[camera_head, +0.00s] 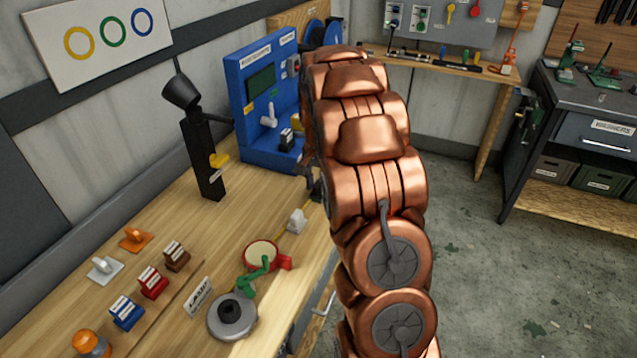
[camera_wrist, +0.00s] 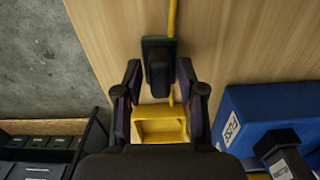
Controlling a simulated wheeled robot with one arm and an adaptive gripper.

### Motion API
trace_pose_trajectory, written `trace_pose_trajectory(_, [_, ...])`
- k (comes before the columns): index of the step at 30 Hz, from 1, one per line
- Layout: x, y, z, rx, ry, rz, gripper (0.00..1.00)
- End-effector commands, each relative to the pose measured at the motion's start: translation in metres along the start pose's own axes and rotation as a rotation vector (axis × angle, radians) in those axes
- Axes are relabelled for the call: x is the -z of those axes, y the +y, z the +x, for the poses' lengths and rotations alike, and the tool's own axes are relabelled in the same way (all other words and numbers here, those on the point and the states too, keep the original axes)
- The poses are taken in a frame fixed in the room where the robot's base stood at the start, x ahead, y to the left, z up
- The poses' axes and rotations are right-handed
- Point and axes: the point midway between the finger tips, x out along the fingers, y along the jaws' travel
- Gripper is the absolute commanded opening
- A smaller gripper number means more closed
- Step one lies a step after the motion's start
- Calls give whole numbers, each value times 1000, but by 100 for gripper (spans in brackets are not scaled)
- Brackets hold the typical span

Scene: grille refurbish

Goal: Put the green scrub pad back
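A dark green pad with a black handle (camera_wrist: 158,65), which looks like the green scrub pad, lies on the wooden table in the wrist view. My gripper (camera_wrist: 158,80) is over it, with one finger on each side of the handle. Gaps show between fingers and handle, so the gripper looks open and empty. An orange pad (camera_head: 136,239) and a white pad (camera_head: 104,267), both with handles, lie on the bench's left part.
A yellow box-like holder (camera_wrist: 160,125) is between my fingers' bases in the wrist view. A blue station (camera_head: 258,100) stands at the back of the bench (camera_head: 225,225). A red-rimmed dish (camera_head: 262,254), grey disc (camera_head: 232,318) and several coloured blocks are nearer. Open floor lies right.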

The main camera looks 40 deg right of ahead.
Motion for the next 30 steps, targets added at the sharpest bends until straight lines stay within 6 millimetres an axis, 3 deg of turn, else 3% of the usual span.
trace_pose_trajectory(14, [0,0,-5,1,1,0,51])
trace_pose_trajectory(30, [1,-1,-96,2,3,-1,51])
